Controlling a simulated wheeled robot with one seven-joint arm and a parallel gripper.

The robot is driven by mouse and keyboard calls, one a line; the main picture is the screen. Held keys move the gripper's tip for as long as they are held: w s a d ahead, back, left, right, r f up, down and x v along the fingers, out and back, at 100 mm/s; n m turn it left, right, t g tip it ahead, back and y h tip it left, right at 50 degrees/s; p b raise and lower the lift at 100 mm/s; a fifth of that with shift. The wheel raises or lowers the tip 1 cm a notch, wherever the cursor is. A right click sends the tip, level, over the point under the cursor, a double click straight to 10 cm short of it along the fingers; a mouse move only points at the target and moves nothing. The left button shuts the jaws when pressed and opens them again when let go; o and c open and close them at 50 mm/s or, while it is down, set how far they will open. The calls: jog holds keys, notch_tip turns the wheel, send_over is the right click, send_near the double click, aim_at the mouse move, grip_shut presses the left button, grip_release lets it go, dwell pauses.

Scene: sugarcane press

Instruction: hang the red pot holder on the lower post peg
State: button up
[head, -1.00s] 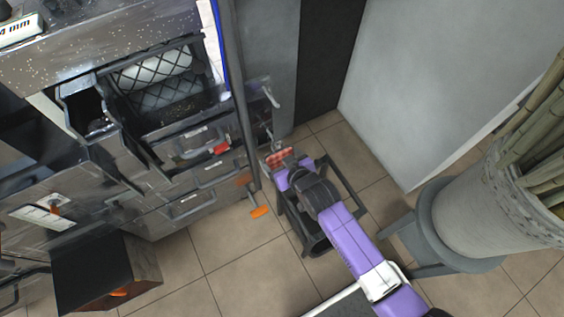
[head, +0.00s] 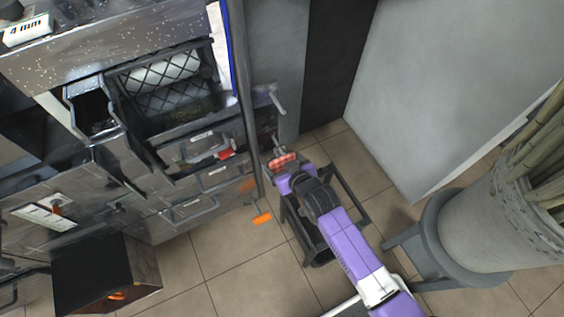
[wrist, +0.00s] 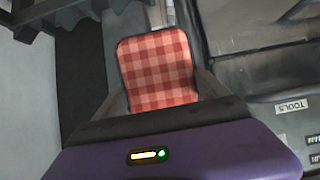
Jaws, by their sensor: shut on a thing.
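The red checkered pot holder (wrist: 157,68) stands up from my gripper (wrist: 160,96) in the wrist view, its lower part between the two dark fingers. My gripper is shut on it. In the head view the pot holder (head: 282,160) shows small and red at the tip of my purple arm, close to the thin dark post (head: 247,105). A pale upper peg (head: 276,98) juts right from the post. A small light piece just above the pot holder (head: 276,140) may be the lower peg. I cannot tell whether the pot holder touches it.
The press cabinet with drawers and handles (head: 213,172) fills the left. A dark stand frame (head: 347,190) is below my arm. At right, a pot of canes (head: 490,215) rests on a grey stool (head: 425,240). An orange piece (head: 262,218) is low near the drawers.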

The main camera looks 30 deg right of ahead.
jog(key=o, duration=1.1)
jog(key=shift+o, duration=0.2)
jog(key=p+v, duration=0.2)
jog(key=v, duration=0.5)
jog(key=shift+s+r, duration=0.3)
